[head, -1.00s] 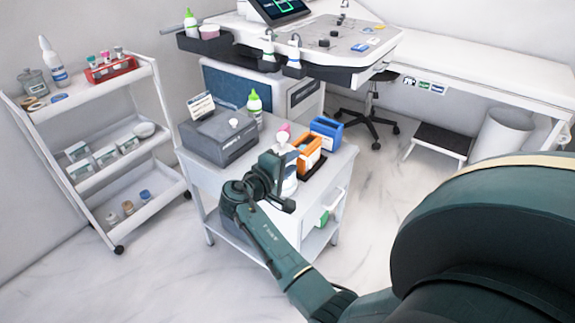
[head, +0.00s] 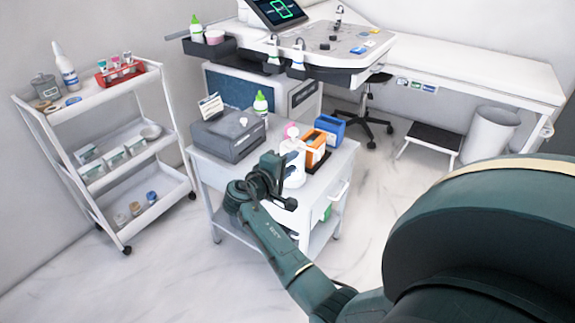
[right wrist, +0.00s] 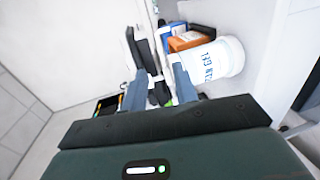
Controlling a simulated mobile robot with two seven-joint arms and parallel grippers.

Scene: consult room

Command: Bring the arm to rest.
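My right gripper (head: 277,186) hangs in front of the near edge of the white cart (head: 228,175). In the right wrist view its two blue-grey fingers (right wrist: 160,86) stand apart with nothing visibly held between them. My left gripper is not in view.
The cart also holds a grey box (head: 228,137), a green-capped bottle (head: 260,105), an orange holder (head: 315,150) and a blue holder (head: 330,129). A white shelf trolley (head: 120,235) stands left. A stool (head: 368,117) and bin (head: 490,136) are behind. Floor in front is clear.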

